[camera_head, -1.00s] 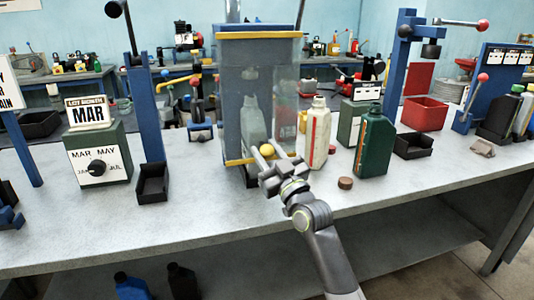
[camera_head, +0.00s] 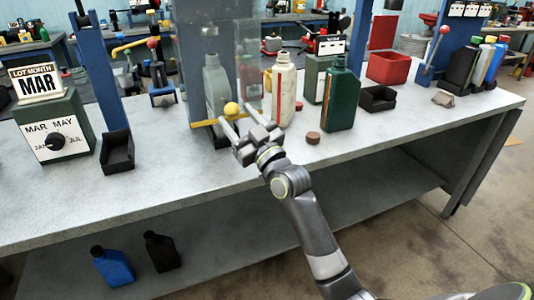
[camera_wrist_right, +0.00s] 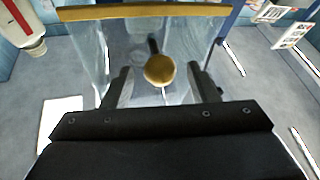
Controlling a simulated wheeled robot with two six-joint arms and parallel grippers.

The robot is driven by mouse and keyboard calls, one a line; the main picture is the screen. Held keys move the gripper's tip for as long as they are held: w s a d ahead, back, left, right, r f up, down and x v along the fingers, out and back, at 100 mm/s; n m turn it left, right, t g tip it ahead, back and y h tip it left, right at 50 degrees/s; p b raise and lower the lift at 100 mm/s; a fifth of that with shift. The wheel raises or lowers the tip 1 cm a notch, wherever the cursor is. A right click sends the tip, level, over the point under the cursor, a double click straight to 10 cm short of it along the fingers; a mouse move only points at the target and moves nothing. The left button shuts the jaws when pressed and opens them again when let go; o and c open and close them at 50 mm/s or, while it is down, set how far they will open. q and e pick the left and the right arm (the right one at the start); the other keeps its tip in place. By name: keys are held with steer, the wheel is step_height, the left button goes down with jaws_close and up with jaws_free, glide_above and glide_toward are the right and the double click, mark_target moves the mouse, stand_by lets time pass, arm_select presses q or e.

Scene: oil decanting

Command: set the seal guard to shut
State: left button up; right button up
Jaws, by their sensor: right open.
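The seal guard is a clear panel (camera_head: 250,62) on the sealing station, with a round yellow knob (camera_head: 231,109) low at its front. A yellow bar (camera_head: 205,122) runs along the bottom near the knob. A grey bottle (camera_head: 215,85) stands inside the station. My right gripper (camera_head: 232,117) is open at the knob. In the right wrist view the knob (camera_wrist_right: 159,70) sits between the two spread fingers (camera_wrist_right: 163,84), with gaps on both sides. The clear panel also shows there under a yellow bar (camera_wrist_right: 150,11). I cannot tell how far the guard is closed. My left gripper is out of view.
A white bottle (camera_head: 284,90) and a green bottle (camera_head: 341,95) stand right of the station. A brown cap (camera_head: 313,138) lies in front of them. A dial box (camera_head: 52,132) and a black bin (camera_head: 117,152) are at the left. The bench front (camera_head: 190,172) is clear.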

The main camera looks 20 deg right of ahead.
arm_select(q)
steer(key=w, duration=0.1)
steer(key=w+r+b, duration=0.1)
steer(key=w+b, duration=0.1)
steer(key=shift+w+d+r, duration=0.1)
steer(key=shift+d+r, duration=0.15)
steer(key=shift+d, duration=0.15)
arm_select(e)
steer(key=v, duration=1.4)
steer(key=shift+s, duration=0.2)
